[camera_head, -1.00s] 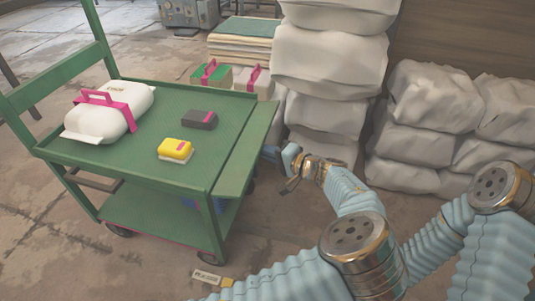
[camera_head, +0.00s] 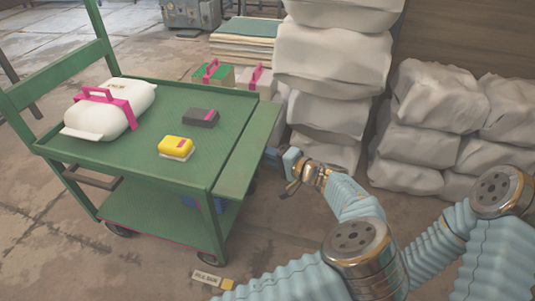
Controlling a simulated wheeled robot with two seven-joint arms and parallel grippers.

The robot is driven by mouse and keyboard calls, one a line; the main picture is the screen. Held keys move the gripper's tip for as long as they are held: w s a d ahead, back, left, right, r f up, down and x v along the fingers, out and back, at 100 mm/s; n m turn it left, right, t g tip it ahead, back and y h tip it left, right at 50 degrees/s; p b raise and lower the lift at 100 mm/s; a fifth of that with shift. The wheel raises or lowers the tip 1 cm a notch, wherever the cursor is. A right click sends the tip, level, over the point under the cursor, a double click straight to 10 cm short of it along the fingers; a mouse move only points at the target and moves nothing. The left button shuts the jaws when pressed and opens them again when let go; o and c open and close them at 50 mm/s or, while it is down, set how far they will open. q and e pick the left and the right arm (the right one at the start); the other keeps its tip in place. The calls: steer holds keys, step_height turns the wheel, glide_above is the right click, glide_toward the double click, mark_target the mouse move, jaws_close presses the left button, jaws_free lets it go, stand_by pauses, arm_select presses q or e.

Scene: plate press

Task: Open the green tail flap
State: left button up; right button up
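The green tail flap (camera_head: 249,150) is a long flat panel along the right end of the green cart (camera_head: 130,172). It sticks outward from the cart top, with a thin seam between them; I cannot tell its exact tilt. My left gripper (camera_head: 273,156) is just right of the flap's outer edge, near its far half. Its fingertips are small and partly hidden at that edge, so I cannot tell whether they touch the flap or are open or shut. My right gripper is not in view.
On the cart top are a white bundle with a pink handle (camera_head: 105,115), a dark block (camera_head: 200,117) and a yellow block (camera_head: 176,146). White sacks (camera_head: 330,65) are stacked behind my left gripper. A small label (camera_head: 207,277) lies on the floor.

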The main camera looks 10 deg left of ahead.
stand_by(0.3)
arm_select(q)
steer(key=v, duration=1.3)
steer(key=shift+d+p, duration=0.35)
steer(key=shift+s+d+r, duration=0.1)
steer(key=shift+s+r, duration=0.05)
steer(key=shift+s, duration=0.05)
